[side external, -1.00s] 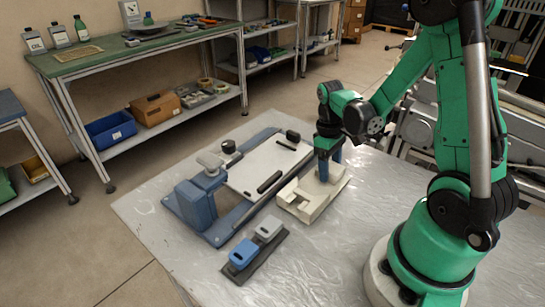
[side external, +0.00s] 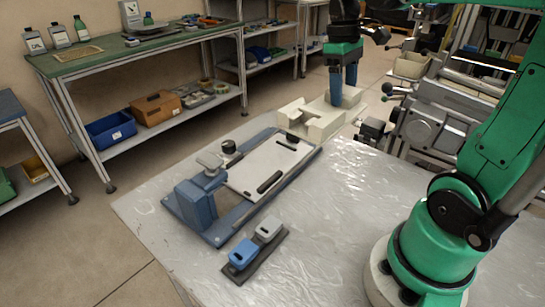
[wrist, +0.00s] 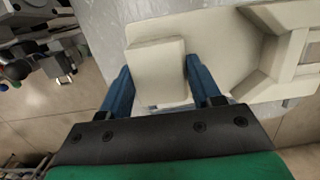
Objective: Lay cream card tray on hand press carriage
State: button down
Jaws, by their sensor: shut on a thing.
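The cream card tray (side external: 312,122) is held up in the air near the table's far edge, roughly level, with its notched end to the left. My gripper (side external: 342,90) is shut on the raised block at the tray's right end, with a blue finger on each side. In the wrist view my gripper (wrist: 160,85) has the cream block between its fingers, and the tray (wrist: 215,45) extends right. The hand press carriage (side external: 258,168) is a white plate on the blue press frame (side external: 197,207), lower and nearer than the tray. A dark bar lies across its near part.
A dark holder with a blue and a grey block (side external: 243,254) stands in front of the press. The table (side external: 330,220) is clear right of the press. Grey machinery (side external: 440,125) stands behind the table at right. A green-topped bench (side external: 110,60) is at the back left.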

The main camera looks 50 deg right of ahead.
jog(key=shift+w+r, duration=0.2)
jog(key=shift+r, duration=0.55)
jog(key=w+r, duration=0.2)
jog(key=w, duration=0.3)
send_over(279, 153)
jog(key=f, duration=1.9)
jog(key=shift+w+f, duration=0.2)
jog(key=shift+w, duration=0.1)
jog(key=shift+c, duration=0.8)
grip_release()
jog(key=shift+f, duration=0.1)
